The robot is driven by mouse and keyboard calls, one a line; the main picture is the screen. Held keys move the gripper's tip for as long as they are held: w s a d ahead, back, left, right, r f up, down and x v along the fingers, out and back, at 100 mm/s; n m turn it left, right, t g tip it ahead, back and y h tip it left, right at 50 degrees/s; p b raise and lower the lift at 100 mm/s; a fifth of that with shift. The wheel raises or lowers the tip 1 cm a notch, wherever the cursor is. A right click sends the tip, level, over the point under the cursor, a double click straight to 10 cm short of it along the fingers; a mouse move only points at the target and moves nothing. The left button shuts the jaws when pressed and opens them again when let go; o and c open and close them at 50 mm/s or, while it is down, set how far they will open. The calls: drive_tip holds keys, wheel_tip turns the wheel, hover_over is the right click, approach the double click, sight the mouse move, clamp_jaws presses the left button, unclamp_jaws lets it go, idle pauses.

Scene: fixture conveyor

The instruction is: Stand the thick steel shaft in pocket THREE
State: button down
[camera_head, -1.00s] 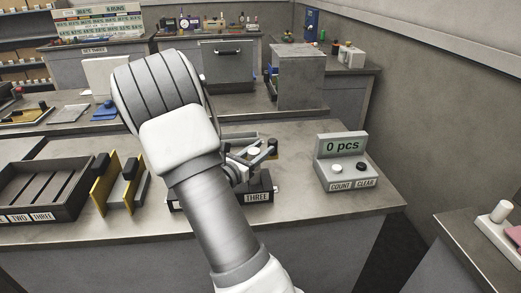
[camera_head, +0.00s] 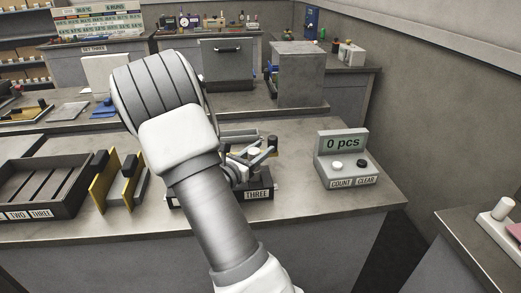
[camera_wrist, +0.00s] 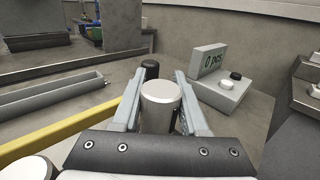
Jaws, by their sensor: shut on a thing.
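The thick steel shaft (camera_wrist: 160,108) is a pale cylinder held upright between the two fingers of my gripper (camera_wrist: 152,100) in the wrist view. In the head view its light top (camera_head: 253,152) shows between the fingers of my gripper (camera_head: 255,158), just above and behind the label THREE. The dark pocket block (camera_head: 258,195) carries that label on its front face. My arm hides most of the block to the left. The shaft's lower end and the mouth of pocket THREE are hidden, so I cannot tell whether the shaft is in the pocket.
A counter box (camera_head: 343,160) reading 0 pcs stands to the right, with COUNT and CLEAR buttons. A dark slotted tray (camera_head: 78,205) and yellow plates (camera_head: 103,185) stand at the left. Bench between block and counter is clear.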

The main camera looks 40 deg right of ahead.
drive_tip(key=shift+f, duration=0.3)
idle(0.4)
drive_tip(key=shift+c, duration=2.2)
unclamp_jaws()
drive_tip(key=shift+o, duration=0.4)
drive_tip(key=shift+f, duration=0.1)
drive_tip(key=v, duration=1.7)
drive_tip(key=shift+s+a+p, duration=0.15)
drive_tip(key=shift+p, duration=0.25)
